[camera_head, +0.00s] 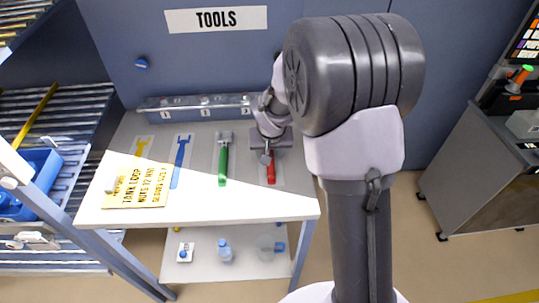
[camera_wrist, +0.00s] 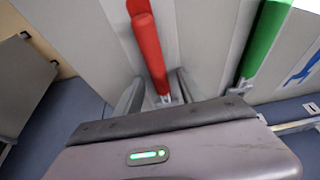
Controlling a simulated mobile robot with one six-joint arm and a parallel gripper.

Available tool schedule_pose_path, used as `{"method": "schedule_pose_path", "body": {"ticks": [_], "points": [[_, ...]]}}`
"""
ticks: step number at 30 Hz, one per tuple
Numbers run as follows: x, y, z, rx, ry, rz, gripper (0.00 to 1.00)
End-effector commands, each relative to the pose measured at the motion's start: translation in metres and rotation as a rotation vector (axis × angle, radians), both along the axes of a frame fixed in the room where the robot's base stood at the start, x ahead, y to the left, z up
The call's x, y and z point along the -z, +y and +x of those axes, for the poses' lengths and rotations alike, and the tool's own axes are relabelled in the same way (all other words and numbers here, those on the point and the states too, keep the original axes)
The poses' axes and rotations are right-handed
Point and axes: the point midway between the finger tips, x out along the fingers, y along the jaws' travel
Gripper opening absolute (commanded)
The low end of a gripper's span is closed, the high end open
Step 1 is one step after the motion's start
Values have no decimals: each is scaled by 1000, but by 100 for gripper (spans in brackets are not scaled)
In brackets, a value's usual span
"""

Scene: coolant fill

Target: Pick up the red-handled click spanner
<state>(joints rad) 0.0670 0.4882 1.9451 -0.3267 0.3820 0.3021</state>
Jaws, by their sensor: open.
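The red-handled click spanner lies on the tool table, its red handle (camera_head: 271,173) showing just below my gripper (camera_head: 268,155) in the head view. My arm hides its upper part there. In the wrist view the red handle (camera_wrist: 150,52) runs from the top edge down towards my gripper (camera_wrist: 160,92). My gripper is open, with one finger on each side of the spanner near the lower end of the handle. I cannot tell whether the fingers touch it. The spanner's head is hidden behind my gripper body.
A green-handled spanner (camera_head: 223,165) lies left of the red one, also in the wrist view (camera_wrist: 264,38). Further left are a blue spanner (camera_head: 181,160) and a yellow one (camera_head: 141,146). A numbered rail (camera_head: 205,106) stands behind.

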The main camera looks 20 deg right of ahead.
Motion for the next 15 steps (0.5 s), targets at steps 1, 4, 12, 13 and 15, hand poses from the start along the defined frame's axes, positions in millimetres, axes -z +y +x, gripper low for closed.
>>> {"method": "schedule_pose_path", "body": {"ticks": [1, 4, 12, 13, 15], "points": [[1, 0, 0, 0, 0, 0, 46], [2, 0, 0, 0, 0, 0, 46], [2, 0, 0, 0, 0, 0, 4], [2, 0, 0, 0, 0, 0, 0], [2, 0, 0, 0, 0, 0, 0]]}}
